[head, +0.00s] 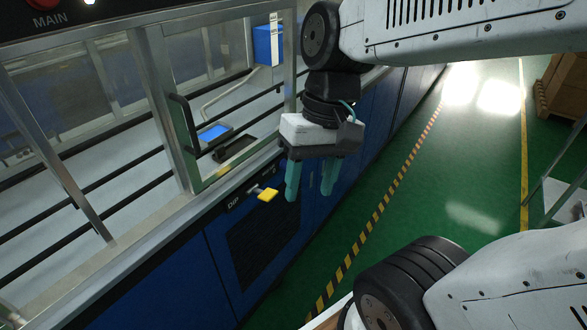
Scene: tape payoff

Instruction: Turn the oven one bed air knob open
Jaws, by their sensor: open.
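My gripper (310,193) hangs pointing down, its two teal fingers apart and nothing between them. It is in front of the blue machine's front face, at the picture's centre. A yellow-ended knob or lever (267,194) sticks out of the dark front rail, just left of the gripper's left finger and apart from it in the picture. The rail by this lever is labelled "DIP". I see no knob labelled for oven one or bed air.
A glazed frame with a black door handle (184,122) stands left of my gripper. Inside are a blue-screened device (214,131) and a blue box (268,45). The green floor (400,190) to the right is largely clear, with a yellow-black striped line. Brown boxes (562,90) stand far right.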

